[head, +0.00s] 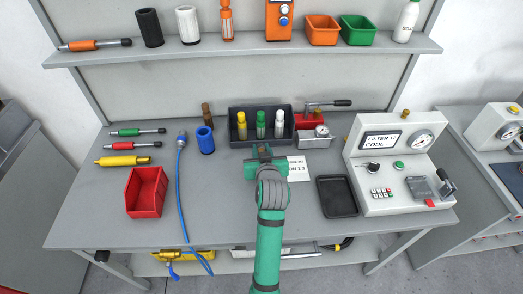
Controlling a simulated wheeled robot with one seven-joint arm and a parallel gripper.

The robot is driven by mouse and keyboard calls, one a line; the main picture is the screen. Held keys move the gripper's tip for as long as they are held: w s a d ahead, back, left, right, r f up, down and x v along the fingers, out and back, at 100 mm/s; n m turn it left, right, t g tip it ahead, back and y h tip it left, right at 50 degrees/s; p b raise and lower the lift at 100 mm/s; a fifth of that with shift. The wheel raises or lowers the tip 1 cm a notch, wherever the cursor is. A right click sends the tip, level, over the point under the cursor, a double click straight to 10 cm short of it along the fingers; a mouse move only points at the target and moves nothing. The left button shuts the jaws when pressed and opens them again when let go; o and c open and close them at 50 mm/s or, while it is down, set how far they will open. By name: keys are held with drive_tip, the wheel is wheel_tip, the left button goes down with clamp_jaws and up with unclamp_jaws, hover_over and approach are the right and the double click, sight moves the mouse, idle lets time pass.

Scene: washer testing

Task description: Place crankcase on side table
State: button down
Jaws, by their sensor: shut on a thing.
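My gripper (262,153) is over the middle of the grey workbench (100,212), just in front of the black tray of bottles. It is shut on a small dark part (262,149), which is mostly hidden by the gripper and wrist. I cannot tell from its visible bit whether this is the crankcase, and nothing else in view is clearly a crankcase. A separate grey table (500,188) stands at the right edge, with a gauge unit on it.
The black bottle tray (235,139), blue cylinder (205,140), white card (298,170) and empty black tray (337,197) surround my gripper. A red bin (147,192) is at left, a gauge console (395,165) at right. The bench's front is mostly clear.

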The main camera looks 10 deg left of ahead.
drive_tip(key=shift+d+f, duration=0.15)
drive_tip(key=shift+f, duration=0.05)
drive_tip(key=shift+s+a, duration=0.15)
drive_tip(key=shift+a, duration=0.1)
drive_tip(key=shift+d+f, duration=0.1)
drive_tip(key=shift+f, duration=0.05)
drive_tip(key=c, duration=1.5)
unclamp_jaws()
drive_tip(key=shift+f, duration=0.15)
drive_tip(key=shift+o, duration=0.2)
